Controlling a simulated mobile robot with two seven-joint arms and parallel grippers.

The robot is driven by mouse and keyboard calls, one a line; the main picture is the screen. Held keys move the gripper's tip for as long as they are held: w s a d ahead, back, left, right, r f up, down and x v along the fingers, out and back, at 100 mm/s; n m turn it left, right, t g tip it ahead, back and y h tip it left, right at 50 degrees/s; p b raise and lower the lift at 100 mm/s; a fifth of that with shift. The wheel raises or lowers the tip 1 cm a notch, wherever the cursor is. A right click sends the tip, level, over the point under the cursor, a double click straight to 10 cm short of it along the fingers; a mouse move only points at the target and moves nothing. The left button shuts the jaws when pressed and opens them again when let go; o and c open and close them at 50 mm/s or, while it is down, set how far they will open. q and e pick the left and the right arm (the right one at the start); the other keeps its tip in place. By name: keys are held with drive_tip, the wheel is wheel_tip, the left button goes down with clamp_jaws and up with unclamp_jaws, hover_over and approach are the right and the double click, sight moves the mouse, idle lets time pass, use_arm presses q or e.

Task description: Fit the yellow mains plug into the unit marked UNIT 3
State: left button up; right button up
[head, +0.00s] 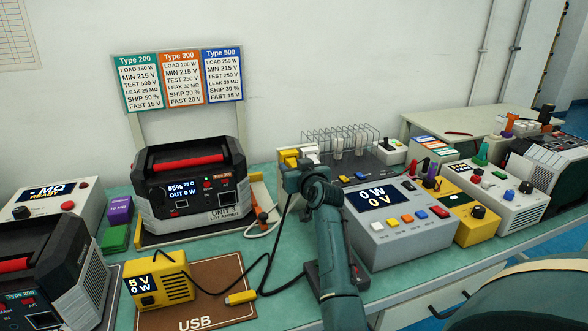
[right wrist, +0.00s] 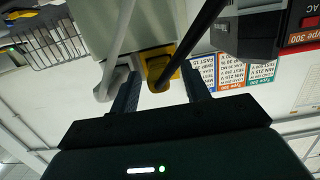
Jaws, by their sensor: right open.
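The yellow mains plug (head: 289,156) sits at the back of the bench beside a white plug (head: 309,152), in front of the wire rack. In the right wrist view the yellow plug (right wrist: 158,68) lies between the two fingers of my right gripper (right wrist: 158,82), with its dark cable coming toward the camera. My right gripper (head: 296,172) is open around it; contact cannot be told. UNIT 3 (head: 222,214) is a black and grey power station with a red handle, left of my gripper. Its display reads 95% and OUT 0 W. My left gripper is not in view.
A grey load meter (head: 405,240) reading 0 W, 0 V stands right of my forearm. A Type 200 unit (head: 50,275) stands at front left. Cables cross the bench between.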

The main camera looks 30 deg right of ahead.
clamp_jaws()
idle(0.8)
